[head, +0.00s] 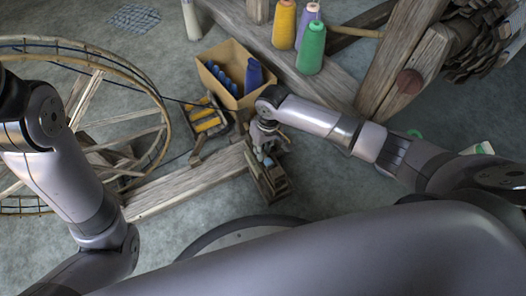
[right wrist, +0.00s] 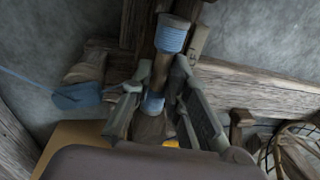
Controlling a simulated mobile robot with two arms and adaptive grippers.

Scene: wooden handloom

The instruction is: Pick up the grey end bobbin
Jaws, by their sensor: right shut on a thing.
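In the right wrist view, a slim upright piece with a dark shaft and grey-blue bands (right wrist: 172,35) stands between the fingers of my right gripper (right wrist: 160,105). I take it for the grey end bobbin, though its colour looks bluish here. The fingers are shut on its lower part. In the head view my right gripper (head: 266,146) points down over a small wooden stand (head: 270,184) at the end of a wooden beam. The bobbin is too small and covered to make out there. My left arm shows at the left, but its gripper is not visible.
A cardboard box (head: 217,89) with several blue spools stands just behind the gripper. A small holder with yellow pieces (head: 208,122) lies left of it. A spoked wheel (head: 75,125) is at the left. Yellow, lilac and green yarn cones (head: 311,48) stand on the loom frame.

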